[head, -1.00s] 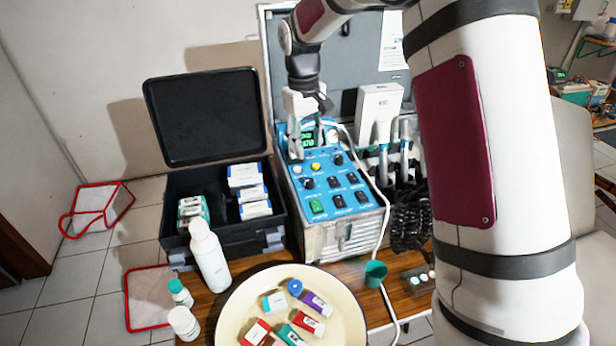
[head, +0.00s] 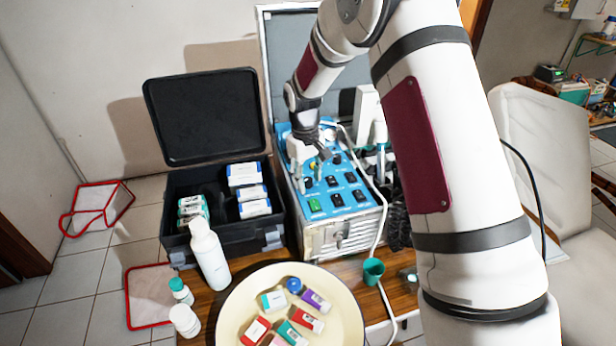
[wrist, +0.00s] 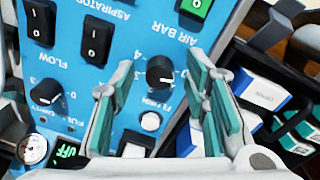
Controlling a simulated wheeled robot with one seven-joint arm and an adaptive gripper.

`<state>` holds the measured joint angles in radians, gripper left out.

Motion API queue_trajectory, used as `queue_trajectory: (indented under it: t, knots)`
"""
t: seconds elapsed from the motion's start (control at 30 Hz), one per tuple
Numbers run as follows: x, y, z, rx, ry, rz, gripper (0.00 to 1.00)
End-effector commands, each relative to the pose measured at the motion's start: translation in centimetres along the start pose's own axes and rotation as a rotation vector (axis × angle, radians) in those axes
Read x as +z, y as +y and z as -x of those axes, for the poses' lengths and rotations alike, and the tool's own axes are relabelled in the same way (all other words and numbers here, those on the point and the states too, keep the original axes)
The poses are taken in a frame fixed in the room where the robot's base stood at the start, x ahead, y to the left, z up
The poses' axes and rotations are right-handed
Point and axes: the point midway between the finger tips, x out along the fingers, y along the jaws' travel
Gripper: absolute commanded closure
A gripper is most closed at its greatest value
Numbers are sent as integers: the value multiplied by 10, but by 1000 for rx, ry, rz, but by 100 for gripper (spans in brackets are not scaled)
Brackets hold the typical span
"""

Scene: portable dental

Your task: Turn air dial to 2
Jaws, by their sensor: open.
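The blue control panel (head: 353,202) of the dental unit faces up, with its knobs and switches. In the wrist view the panel appears upside down. The black air dial (wrist: 160,71), marked "AIR BAR", sits between the fingers of my gripper (wrist: 158,68). The fingers have teal pads and are open, one on each side of the dial; I cannot tell whether they touch it.
The flow dial (wrist: 47,92), black switches (wrist: 97,38) and a white button (wrist: 150,122) are close by. A green switch (head: 314,204) is near the panel's front. An open black case (head: 222,232) stands left, and a cream bowl (head: 236,318) in front.

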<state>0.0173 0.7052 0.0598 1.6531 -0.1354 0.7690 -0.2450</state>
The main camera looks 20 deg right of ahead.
Motion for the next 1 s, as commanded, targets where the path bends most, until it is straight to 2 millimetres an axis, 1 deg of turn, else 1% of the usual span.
queue_trajectory:
  t: [0.03, 0.07, 0.1, 0.17, 0.2, 0.23, 0.47, 0.67, 0.87, 1.0]
  knots:
    - [0, 0, 0, 0, 0, 0, 58]
    - [0, 0, 0, 0, 0, 0, 60]
    - [0, 0, 0, 0, 0, 0, 70]
    - [0, 0, 0, 0, 0, 0, 83]
    - [0, 0, 0, 0, 0, 0, 92]
    - [0, 0, 0, 0, 0, 0, 99]
    - [0, 0, 0, 0, 0, -4, 100]
    - [0, 0, 0, -1, -2, -50, 100]
    - [-1, 0, -1, -7, -6, -167, 100]
    - [-1, 0, -1, -12, -12, -287, 100]
